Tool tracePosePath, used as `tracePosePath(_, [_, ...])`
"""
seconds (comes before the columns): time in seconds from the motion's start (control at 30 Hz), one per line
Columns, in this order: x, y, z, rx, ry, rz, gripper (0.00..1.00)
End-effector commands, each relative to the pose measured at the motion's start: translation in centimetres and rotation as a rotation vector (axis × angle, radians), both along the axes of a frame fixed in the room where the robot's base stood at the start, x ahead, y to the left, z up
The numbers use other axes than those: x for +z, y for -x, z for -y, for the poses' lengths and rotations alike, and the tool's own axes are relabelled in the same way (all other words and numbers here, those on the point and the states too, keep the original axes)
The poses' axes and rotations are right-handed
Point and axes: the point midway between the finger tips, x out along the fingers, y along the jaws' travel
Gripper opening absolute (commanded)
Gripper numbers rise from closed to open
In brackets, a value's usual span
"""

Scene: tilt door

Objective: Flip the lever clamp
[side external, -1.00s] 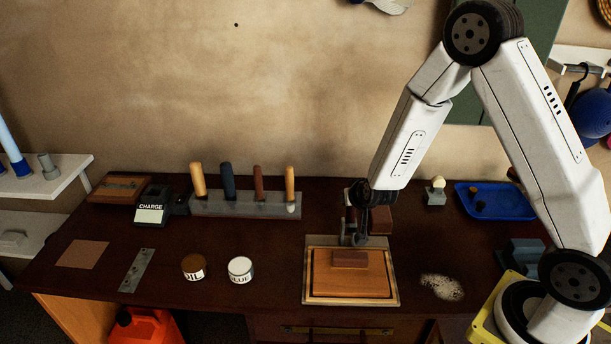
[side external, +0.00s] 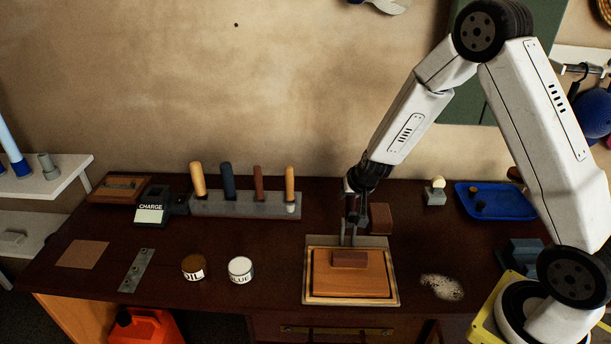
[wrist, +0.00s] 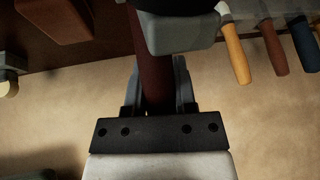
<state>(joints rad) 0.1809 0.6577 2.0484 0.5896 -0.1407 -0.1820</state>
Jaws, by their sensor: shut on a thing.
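My gripper (side external: 350,232) is low over the back of the wooden fixture on the bench, with its wrist tilted. In the wrist view my gripper (wrist: 157,68) is shut on a dark red bar (wrist: 148,85), which looks like the lever of the clamp; one finger is on each side of it. A grey block (wrist: 180,32) lies across part of the bar. In the side view my fingers hide most of the lever. The wooden panel (side external: 350,287) lies flat in its pale frame, with a small brown block (side external: 350,259) at its back edge.
A brown block (side external: 380,218) stands just right of my gripper. A rack of handled tools (side external: 245,206) stands to the left. Two tins, marked OIL (side external: 194,268) and GLUE (side external: 240,270), stand left of the frame. A blue tray (side external: 495,202) lies at the right.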

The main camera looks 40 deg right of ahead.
Motion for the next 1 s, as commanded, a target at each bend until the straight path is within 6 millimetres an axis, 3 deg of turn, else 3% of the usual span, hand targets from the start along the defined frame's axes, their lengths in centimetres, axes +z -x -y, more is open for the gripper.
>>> tracePosePath(0.13, [-0.1, 0.0, 0.0, -0.002, -0.001, -0.001, 0.0])
tracePosePath(0.17, [-0.1, 0.0, 0.0, -0.001, 0.0, -0.001, 0.37])
tracePosePath(0.27, [-0.1, 0.0, 0.0, -0.001, 0.0, -0.001, 0.69])
tracePosePath(0.67, [0.1, 0.1, 0.0, -0.001, 0.001, 0.0, 0.69])
tracePosePath(1.0, [1.6, 0.9, -0.3, 0.0, 0.002, 0.003, 0.69])
